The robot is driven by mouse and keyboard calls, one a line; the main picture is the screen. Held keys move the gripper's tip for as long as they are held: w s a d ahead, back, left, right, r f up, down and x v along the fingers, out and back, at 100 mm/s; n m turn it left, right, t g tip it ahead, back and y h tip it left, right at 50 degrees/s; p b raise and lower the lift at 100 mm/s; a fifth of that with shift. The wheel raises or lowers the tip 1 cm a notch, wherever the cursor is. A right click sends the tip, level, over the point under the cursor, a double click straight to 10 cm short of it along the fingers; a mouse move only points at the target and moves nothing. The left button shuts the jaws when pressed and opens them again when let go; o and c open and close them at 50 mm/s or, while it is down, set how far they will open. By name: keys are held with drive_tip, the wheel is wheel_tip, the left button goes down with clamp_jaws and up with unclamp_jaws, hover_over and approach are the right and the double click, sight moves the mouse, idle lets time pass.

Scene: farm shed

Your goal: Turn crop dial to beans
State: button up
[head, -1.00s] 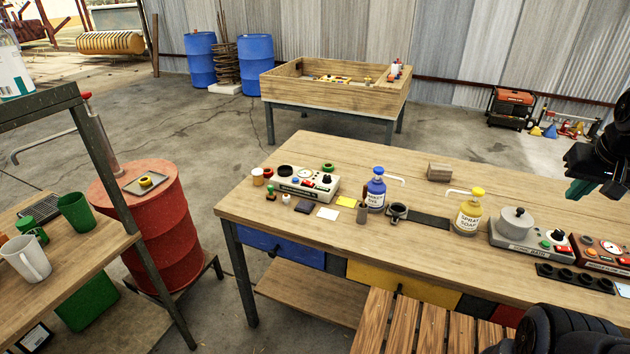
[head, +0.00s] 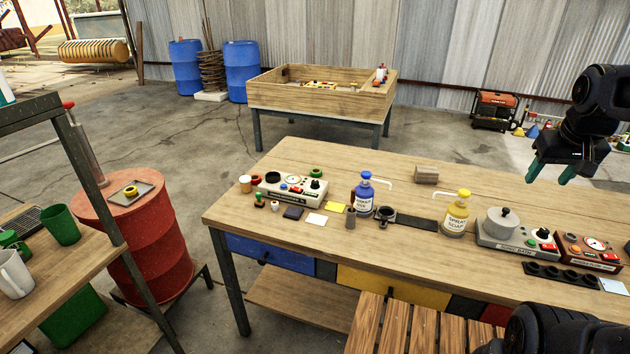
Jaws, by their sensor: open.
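A pale control box (head: 283,196) stands on the left part of the wooden bench. It has a round gauge (head: 292,182), small coloured buttons and a black knob (head: 314,184) at its right end. Any crop markings are too small to read, so I cannot tell where the knob points or whether it is the crop dial. My gripper (head: 551,173) is at the upper right, above the back of the bench, its teal fingertips apart and empty. It is far to the right of the pale box.
A grey device (head: 508,241) and a red device (head: 592,256) are at the right. A wooden block (head: 426,174) lies behind.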

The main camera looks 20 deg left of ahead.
drive_tip(key=w+a+r+n+g+h, duration=0.1)
drive_tip(key=w+a+r+n, duration=0.1)
drive_tip(key=w+a+n, duration=0.65)
drive_tip(key=n+g+y, duration=0.1)
drive_tip(key=n+g, duration=0.2)
drive_tip(key=n, duration=1.4)
hover_over(315, 181)
wheel_tip(315, 181, down, 21)
wheel_tip(315, 181, down, 11)
drive_tip(key=shift+s+r, duration=0.1)
drive_tip(key=c, duration=1)
